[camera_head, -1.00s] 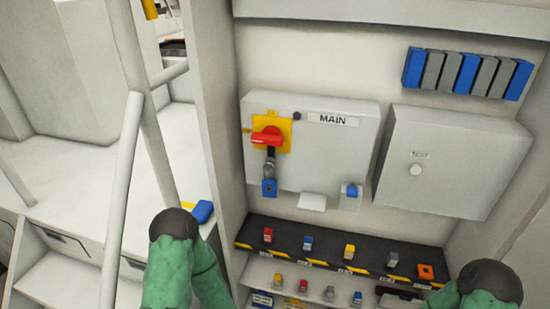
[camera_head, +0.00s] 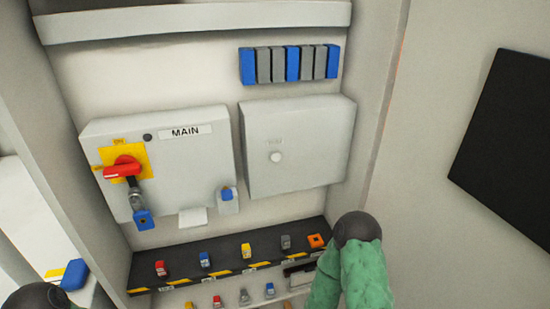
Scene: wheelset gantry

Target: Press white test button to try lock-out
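The white test button (camera_head: 276,157) is a round knob on the front of the right-hand grey box (camera_head: 315,150), with a small blurred label above it. The MAIN box (camera_head: 200,150) hangs to its left. It carries a red rotary handle (camera_head: 123,168) on a yellow plate, with a grey hasp or lock and a blue padlock (camera_head: 143,220) hanging below. My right arm, in a green sleeve, is below and right of the test box, apart from the button. My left arm only shows as a dark rounded part at the bottom left. Neither gripper's fingers can be seen.
More padlocks sit on a lower ledge. Blue and grey modules (camera_head: 291,64) are above. A side wall with a black panel (camera_head: 508,150) stands at the right. Space before the button is clear.

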